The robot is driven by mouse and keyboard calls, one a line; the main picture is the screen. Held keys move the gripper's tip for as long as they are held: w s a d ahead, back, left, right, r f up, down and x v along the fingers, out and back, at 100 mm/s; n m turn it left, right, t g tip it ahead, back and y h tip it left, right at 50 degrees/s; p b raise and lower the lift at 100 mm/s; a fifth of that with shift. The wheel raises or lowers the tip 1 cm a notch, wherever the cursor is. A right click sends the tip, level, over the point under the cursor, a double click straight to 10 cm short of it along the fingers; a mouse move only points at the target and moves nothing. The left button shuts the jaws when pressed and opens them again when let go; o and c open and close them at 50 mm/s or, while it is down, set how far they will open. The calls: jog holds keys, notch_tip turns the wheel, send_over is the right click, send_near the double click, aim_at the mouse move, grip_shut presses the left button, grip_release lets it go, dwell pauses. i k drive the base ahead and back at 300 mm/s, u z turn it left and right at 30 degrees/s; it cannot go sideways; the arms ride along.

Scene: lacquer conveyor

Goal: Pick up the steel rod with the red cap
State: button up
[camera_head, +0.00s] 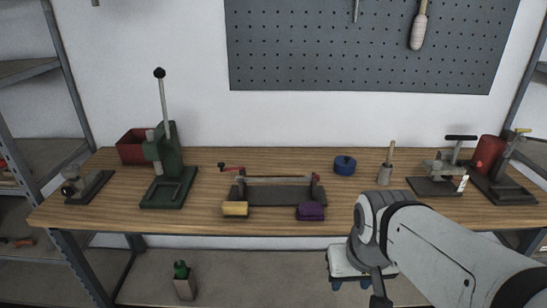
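Another small red end (479,164) shows on the clamp at the far right. My gripper (350,285) hangs below the bench's front edge at the lower right, under my white arm. Its two blue tips look apart with nothing between them. It is away from everything on the bench.
The wooden bench (110,212) carries a green lever press (168,160), a red bin (131,146), yellow (235,209) and purple (311,211) blocks, a blue round piece (345,165), a small pot (384,174) and clamps (435,185). Shelves flank it; a pegboard (330,45) hangs behind.

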aim_at(246, 178)
jog(key=z, duration=0.05)
jog(key=i, duration=1)
jog(key=u, duration=0.05)
